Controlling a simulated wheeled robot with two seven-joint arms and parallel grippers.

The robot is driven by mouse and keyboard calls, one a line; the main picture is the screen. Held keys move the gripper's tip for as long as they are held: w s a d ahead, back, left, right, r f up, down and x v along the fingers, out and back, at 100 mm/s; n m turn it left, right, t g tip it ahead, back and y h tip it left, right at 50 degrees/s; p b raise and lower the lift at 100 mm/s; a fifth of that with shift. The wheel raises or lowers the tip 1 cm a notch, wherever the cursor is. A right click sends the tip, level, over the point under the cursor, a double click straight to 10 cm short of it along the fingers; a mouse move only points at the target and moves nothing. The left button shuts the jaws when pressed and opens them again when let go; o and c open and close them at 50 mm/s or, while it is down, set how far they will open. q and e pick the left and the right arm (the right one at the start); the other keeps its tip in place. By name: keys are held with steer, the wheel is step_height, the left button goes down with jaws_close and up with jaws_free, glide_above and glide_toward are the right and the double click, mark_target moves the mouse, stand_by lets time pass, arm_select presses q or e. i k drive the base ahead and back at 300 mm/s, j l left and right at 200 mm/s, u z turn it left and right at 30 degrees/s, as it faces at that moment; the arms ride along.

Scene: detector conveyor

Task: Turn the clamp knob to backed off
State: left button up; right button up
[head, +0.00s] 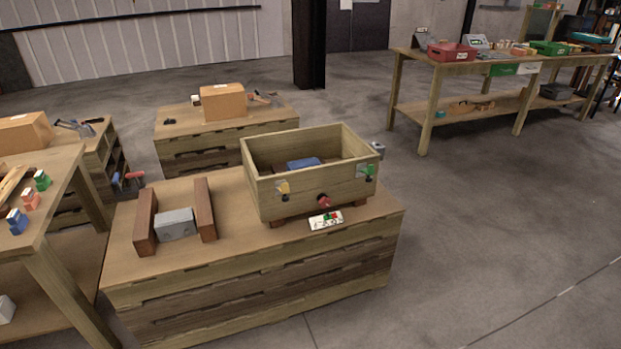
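An open wooden box (313,188) stands on the right half of the wooden bench (240,261). A red knob (324,201) sits low in the middle of its front wall. A yellow and black fitting (283,188) is on the left of that wall, and a green and black fitting (369,170) is at its right corner. Which of these is the clamp knob, and how far it is turned, I cannot tell. A blue object (303,163) lies inside the box, partly hidden by the front wall. Neither of my grippers is in view.
A small card with red and green marks (326,220) lies before the box. To the left, a grey block (176,224) lies between two brown wooden bars (146,222) (204,208). Another table (45,225) stands close at left. The floor to the right is clear.

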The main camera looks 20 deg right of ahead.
mark_target(325, 202)
steer(key=i+l+z, duration=0.1)
steer(key=i+z, duration=0.3)
steer(key=i, duration=0.8)
